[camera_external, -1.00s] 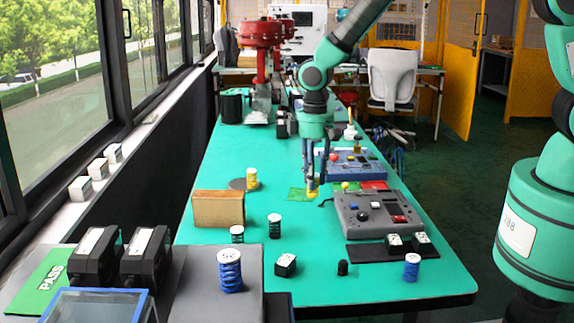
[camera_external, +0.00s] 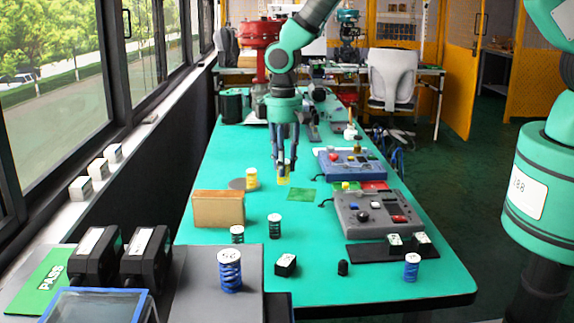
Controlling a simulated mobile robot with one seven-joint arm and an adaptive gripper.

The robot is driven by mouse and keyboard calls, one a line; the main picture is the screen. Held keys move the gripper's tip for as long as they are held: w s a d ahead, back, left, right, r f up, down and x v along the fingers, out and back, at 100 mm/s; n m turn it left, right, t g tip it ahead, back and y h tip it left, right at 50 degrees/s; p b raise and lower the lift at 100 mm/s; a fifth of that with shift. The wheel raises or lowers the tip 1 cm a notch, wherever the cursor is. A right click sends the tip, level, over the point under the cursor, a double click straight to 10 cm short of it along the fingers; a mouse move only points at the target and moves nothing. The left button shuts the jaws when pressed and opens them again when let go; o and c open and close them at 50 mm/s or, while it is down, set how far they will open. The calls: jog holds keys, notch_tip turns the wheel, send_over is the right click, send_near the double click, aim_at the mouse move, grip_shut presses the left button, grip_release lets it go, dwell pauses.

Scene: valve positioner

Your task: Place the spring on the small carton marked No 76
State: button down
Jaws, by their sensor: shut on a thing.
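My gripper (camera_external: 284,172) points down over the table, left of the green square mat (camera_external: 301,194). It is shut on a yellow spring (camera_external: 284,179), largely covered by the fingers. The spring appears to be held above the table, right of another yellow spring (camera_external: 251,178). Small dark cartons with white tops stand at the front: one (camera_external: 286,266) on the table, two (camera_external: 395,243) (camera_external: 420,240) at the black mat. White cartons (camera_external: 81,188) stand on the window sill. Their markings are too small to read, so I cannot tell which is No 76.
A brown box (camera_external: 218,210) stands left. Dark springs (camera_external: 275,226) (camera_external: 237,234) and blue springs (camera_external: 230,270) (camera_external: 411,266) stand toward the front. A grey control box (camera_external: 365,222) and a blue one (camera_external: 345,168) occupy the right. The table's middle front is partly clear.

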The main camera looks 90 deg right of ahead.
jog(key=shift+w, duration=0.25)
dwell(0.3)
jog(key=p, duration=0.2)
send_over(229, 193)
jog(key=shift+w+f, duration=0.1)
jog(key=shift+f, duration=0.6)
jog(key=shift+a, duration=0.1)
jog(key=shift+f+p, duration=0.35)
jog(key=shift+f, duration=1.4)
jog(key=shift+f, duration=0.1)
jog(key=c, duration=1.8)
grip_release()
jog(key=shift+f, duration=0.1)
jog(key=o, duration=0.4)
